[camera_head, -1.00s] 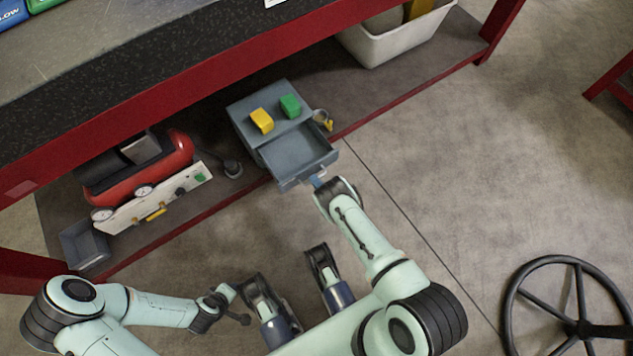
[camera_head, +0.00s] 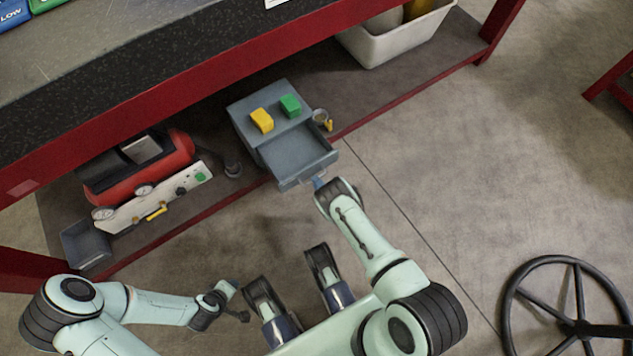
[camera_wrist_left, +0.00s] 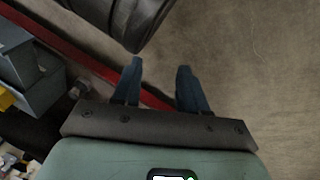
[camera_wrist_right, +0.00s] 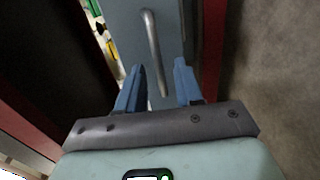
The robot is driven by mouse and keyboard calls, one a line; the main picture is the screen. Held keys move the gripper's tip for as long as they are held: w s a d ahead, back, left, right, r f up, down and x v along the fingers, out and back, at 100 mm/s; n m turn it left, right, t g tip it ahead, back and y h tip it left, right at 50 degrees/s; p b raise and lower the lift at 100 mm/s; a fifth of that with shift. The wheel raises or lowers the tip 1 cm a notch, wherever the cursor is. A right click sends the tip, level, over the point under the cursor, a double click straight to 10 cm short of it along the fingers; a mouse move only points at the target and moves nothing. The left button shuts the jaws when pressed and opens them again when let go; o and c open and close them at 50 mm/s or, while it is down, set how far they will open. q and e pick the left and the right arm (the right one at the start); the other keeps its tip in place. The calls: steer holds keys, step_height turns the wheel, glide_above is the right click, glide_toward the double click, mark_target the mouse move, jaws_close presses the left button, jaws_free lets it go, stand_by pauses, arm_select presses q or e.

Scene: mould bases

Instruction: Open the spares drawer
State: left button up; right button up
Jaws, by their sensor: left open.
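The grey drawer unit (camera_head: 248,112) stands on the lower shelf of the red bench. Its spares drawer (camera_head: 300,155) is pulled out toward me, and its inside looks empty. My right gripper (camera_head: 319,182) is at the front of this drawer. In the right wrist view, the bar handle (camera_wrist_right: 152,45) runs between the right gripper's fingers (camera_wrist_right: 158,75), which stand apart with gaps beside the bar. My left gripper (camera_wrist_left: 158,72) is open and empty, low over the floor in front of the bench, with the drawer unit off to its left.
A yellow block (camera_head: 262,120) and a green block (camera_head: 290,105) sit on the unit. A red compressor (camera_head: 160,165) and a small grey bin (camera_head: 86,245) are left along the shelf. A white bin (camera_head: 400,42) is at right. A black handwheel (camera_head: 585,328) is at lower right. Floor between is clear.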

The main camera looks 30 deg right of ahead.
arm_select(q)
steer(key=s+d+r+g+p, duration=0.1)
steer(key=s+d+r+p, duration=0.1)
steer(key=s+r+p, duration=0.1)
steer(key=shift+s+d+r+h, duration=0.2)
steer(key=shift+d+r+h, duration=0.15)
steer(key=shift+r, duration=0.4)
arm_select(e)
steer(key=v, duration=1.2)
steer(key=shift+d, duration=0.1)
